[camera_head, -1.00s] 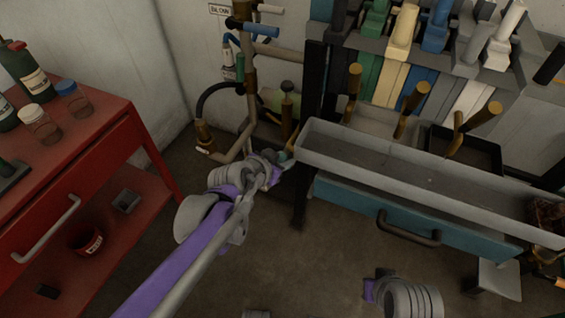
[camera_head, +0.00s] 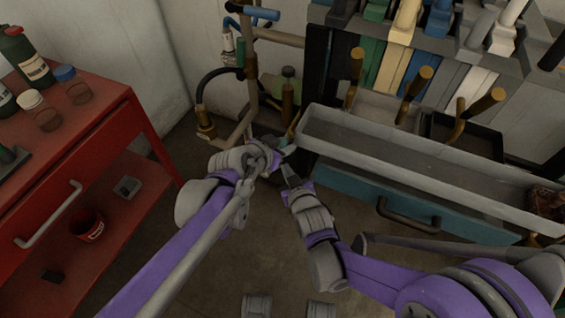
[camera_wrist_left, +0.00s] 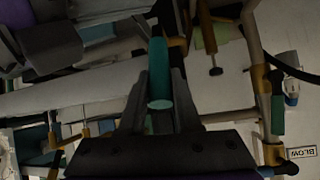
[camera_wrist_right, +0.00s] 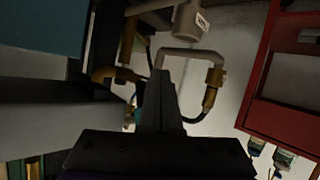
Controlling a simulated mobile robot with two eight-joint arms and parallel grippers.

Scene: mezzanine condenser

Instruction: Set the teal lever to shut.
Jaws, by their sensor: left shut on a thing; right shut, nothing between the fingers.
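The teal lever (camera_wrist_left: 158,70) lies between the fingers of my left gripper (camera_wrist_left: 160,105) in the left wrist view, and the gripper is shut on it. In the head view only a small teal bit (camera_head: 292,132) of the lever shows at the tip of my left gripper (camera_head: 280,145), beside the pipework and the grey trough's left end. The lever's pivot is hard to make out. My right gripper (camera_head: 289,172) is shut and empty, just below and right of the left one. It also shows shut in the right wrist view (camera_wrist_right: 162,95).
The grey trough (camera_head: 420,168) above a teal drawer (camera_head: 350,190) stands close on the right. Pipes with a brass fitting (camera_head: 205,125), a black hose and a green-handled valve (camera_head: 240,58) rise behind. A red cart (camera_head: 95,150) with bottles stands left. Floor between is open.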

